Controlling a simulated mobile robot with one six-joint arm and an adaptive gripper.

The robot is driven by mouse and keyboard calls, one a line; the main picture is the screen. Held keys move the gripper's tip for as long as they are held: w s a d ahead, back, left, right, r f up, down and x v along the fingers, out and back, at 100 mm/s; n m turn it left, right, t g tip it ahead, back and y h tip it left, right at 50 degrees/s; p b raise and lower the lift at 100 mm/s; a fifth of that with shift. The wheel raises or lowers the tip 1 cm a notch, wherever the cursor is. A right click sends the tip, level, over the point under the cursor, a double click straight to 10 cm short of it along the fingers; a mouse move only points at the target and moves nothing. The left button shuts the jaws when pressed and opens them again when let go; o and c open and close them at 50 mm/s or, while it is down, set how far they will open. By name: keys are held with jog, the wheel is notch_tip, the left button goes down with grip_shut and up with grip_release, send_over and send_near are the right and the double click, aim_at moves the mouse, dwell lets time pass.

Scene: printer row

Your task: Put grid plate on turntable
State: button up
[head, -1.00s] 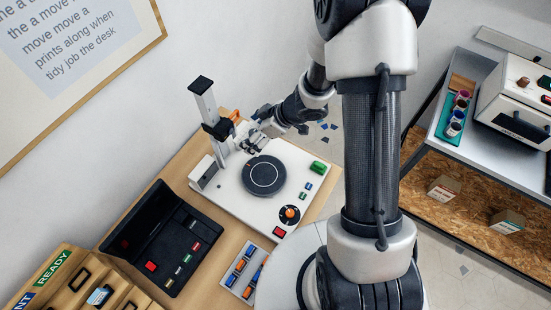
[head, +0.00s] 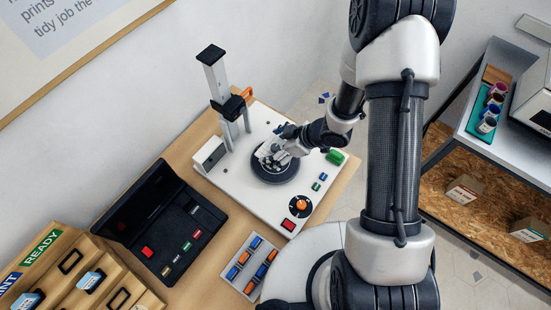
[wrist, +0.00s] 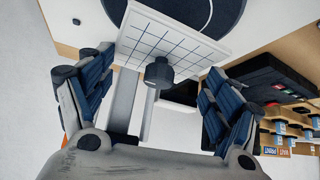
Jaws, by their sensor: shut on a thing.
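The grid plate (wrist: 165,42) is a white square with dark blue lines; in the wrist view it is tilted, its sides between my fingers. My gripper (wrist: 160,62) is shut on it. In the head view my gripper (head: 272,152) is over the back part of the turntable, and the plate is hard to make out there. The turntable (head: 276,176) is a dark round disc on a white base. Its dark edge also shows just beyond the plate in the wrist view (wrist: 190,14). I cannot tell whether plate and disc touch.
A post with a black clamp (head: 228,104) stands at the base's back left, close to my gripper. A black console (head: 160,225) and a tray of small parts (head: 251,267) lie in front.

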jog(key=shift+f+b, duration=0.9)
jog(key=shift+f, duration=1.8)
jog(key=shift+f, duration=0.15)
jog(key=o, duration=1.1)
